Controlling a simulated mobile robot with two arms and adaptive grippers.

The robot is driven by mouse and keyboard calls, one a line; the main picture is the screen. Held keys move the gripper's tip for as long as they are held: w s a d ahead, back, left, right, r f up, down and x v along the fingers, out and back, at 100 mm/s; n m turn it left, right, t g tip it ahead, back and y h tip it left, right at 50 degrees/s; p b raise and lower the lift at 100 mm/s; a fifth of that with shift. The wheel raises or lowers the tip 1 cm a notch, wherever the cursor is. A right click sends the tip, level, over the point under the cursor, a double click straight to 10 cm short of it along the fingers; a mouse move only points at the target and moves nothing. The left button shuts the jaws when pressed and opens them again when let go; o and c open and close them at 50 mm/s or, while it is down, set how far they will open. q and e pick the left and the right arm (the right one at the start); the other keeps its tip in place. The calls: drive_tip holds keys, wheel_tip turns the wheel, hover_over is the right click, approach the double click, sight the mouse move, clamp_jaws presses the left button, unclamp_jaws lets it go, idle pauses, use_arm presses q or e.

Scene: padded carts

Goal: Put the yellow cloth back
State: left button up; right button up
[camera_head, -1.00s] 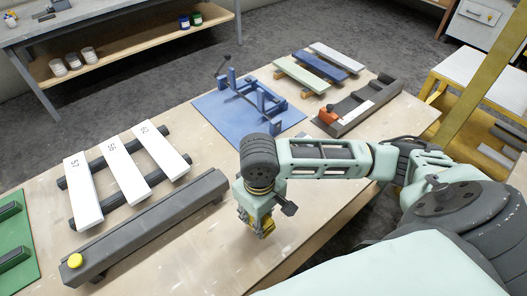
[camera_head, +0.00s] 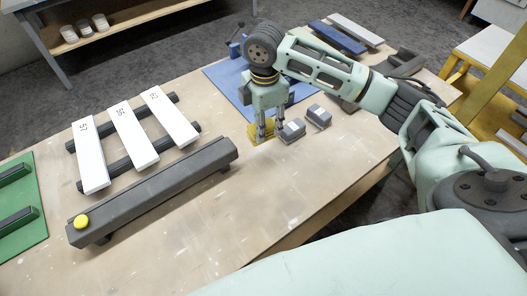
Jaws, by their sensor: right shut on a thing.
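My right gripper (camera_head: 265,132) points straight down over the wooden table (camera_head: 225,240), at the near edge of the blue mat (camera_head: 226,80). It is shut on the yellow cloth (camera_head: 255,139), which shows as a small yellow patch at and left of the fingertips. The cloth is at or just above the table top; I cannot tell whether it rests there. Part of it is hidden behind the fingers. My left gripper is not in view.
Two small grey blocks (camera_head: 291,132) lie just right of the fingers. A dark beam with a yellow knob (camera_head: 82,222) and a rack of white numbered boards (camera_head: 130,135) stand to the left. A green mat (camera_head: 25,240) lies far left. The front table area is clear.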

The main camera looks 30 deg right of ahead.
drive_tip(key=shift+w+d+r+n, duration=0.2)
drive_tip(key=shift+w+r+n, duration=0.15)
drive_tip(key=shift+w+n, duration=0.2)
drive_tip(key=shift+f+n, duration=0.2)
drive_tip(key=shift+n, duration=0.05)
wheel_tip(320, 180, down, 5)
drive_tip(key=shift+f+p, duration=0.1)
drive_tip(key=shift+p, duration=0.3)
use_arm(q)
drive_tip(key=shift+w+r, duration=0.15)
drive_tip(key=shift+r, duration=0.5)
use_arm(e)
drive_tip(key=shift+f, duration=2.15)
drive_tip(key=o, duration=1)
drive_tip(key=shift+f, duration=0.1)
